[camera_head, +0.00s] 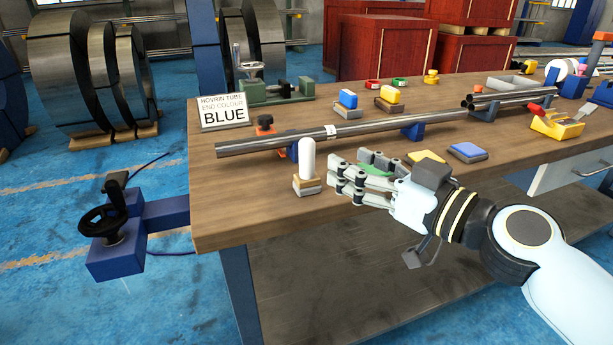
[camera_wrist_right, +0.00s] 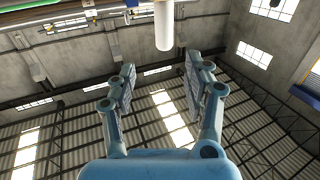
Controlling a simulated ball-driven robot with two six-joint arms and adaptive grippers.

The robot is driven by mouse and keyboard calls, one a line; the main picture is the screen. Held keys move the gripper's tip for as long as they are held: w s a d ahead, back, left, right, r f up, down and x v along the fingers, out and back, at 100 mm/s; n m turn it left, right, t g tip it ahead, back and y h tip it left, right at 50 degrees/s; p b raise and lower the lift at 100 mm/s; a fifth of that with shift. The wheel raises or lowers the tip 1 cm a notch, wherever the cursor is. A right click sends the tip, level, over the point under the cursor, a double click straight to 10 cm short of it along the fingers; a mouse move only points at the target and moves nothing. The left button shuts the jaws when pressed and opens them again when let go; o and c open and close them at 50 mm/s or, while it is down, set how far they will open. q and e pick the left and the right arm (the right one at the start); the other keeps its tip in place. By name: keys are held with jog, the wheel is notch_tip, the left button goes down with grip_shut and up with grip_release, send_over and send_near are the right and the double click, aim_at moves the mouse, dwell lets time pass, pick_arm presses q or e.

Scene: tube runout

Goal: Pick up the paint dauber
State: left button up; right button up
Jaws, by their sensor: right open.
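The paint dauber (camera_head: 307,160) stands upright near the front left of the workbench. It has a white round-topped handle on a wooden block with a grey underside. My right gripper (camera_head: 347,174) is open and empty, just right of the dauber with its fingers pointing left toward it, apart from it. In the right wrist view the white handle (camera_wrist_right: 163,25) shows beyond the gap between the open fingers (camera_wrist_right: 160,66). My left gripper is not in view.
A long steel tube (camera_head: 270,142) lies behind the dauber on supports. A sign (camera_head: 223,111) reads "BLUE". Yellow (camera_head: 427,157) and blue (camera_head: 467,151) pads lie right, and a green pad (camera_head: 376,170) is partly hidden by my fingers. Blue-topped (camera_head: 348,99) and yellow-topped (camera_head: 389,96) blocks stand behind.

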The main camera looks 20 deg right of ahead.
aim_at(312, 143)
jog(key=p+x, duration=0.1)
jog(key=x, duration=0.4)
jog(key=shift+s+r, duration=0.1)
jog(key=shift+r, duration=0.05)
jog(key=shift+w+a+r+p, duration=0.1)
jog(key=shift+w+a+p, duration=0.1)
jog(key=shift+w+p, duration=0.1)
jog(key=x, duration=0.2)
jog(key=p+x, duration=0.1)
jog(key=shift+w+a+r, duration=0.15)
jog(key=shift+w+a, duration=0.1)
jog(key=shift+a, duration=0.15)
jog(key=shift+w+a, duration=0.15)
jog(key=shift+w, duration=0.2)
jog(key=shift+c, duration=0.3)
grip_shut()
